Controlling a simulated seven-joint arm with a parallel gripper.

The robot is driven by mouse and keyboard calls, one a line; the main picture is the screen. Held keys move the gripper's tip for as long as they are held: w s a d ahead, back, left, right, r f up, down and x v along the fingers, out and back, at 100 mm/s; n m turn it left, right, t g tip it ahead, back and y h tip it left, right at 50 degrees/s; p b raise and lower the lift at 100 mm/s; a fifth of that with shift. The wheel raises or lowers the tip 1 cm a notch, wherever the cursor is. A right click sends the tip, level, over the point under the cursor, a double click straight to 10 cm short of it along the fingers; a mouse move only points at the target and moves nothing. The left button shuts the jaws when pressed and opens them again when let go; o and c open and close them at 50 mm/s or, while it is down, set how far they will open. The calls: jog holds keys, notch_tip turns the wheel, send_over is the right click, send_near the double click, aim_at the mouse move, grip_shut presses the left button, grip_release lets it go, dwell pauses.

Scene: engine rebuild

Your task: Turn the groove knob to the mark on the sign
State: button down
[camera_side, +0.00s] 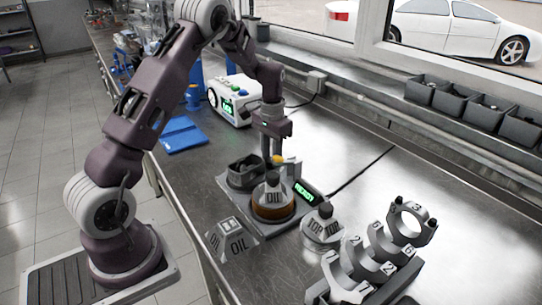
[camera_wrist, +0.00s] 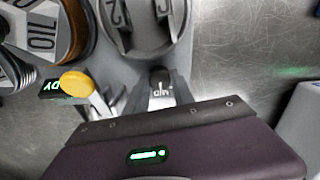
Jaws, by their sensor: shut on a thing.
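The groove knob (camera_wrist: 160,77) appears as a small dark cap with a pale marked label beside it, at the edge of the grey fixture. My gripper (camera_wrist: 158,88) is shut on it; my gripper also shows pointing down behind the fixture in the side view (camera_side: 271,158). The fingertips and most of the knob are hidden there. The sign (camera_side: 231,239), a grey block lettered OIL with a small symbol on top, stands at the front of the bench. The symbol and the knob's pointing direction are too small to read.
The fixture plate (camera_side: 268,232) holds an OIL-marked cone with a brown ring (camera_side: 272,203), a dark round holder (camera_side: 243,172), a yellow button (camera_side: 278,159) and a green READY display (camera_side: 304,191). A TOP-marked cone (camera_side: 322,232) and numbered bearing caps (camera_side: 375,257) stand to the right.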

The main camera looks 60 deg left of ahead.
jog(key=n, duration=0.5)
jog(key=shift+n, duration=0.4)
jog(key=n, duration=0.5)
dwell(0.5)
jog(key=c, duration=1.1)
grip_release()
notch_tip(320, 180, up, 7)
jog(key=shift+r, duration=0.1)
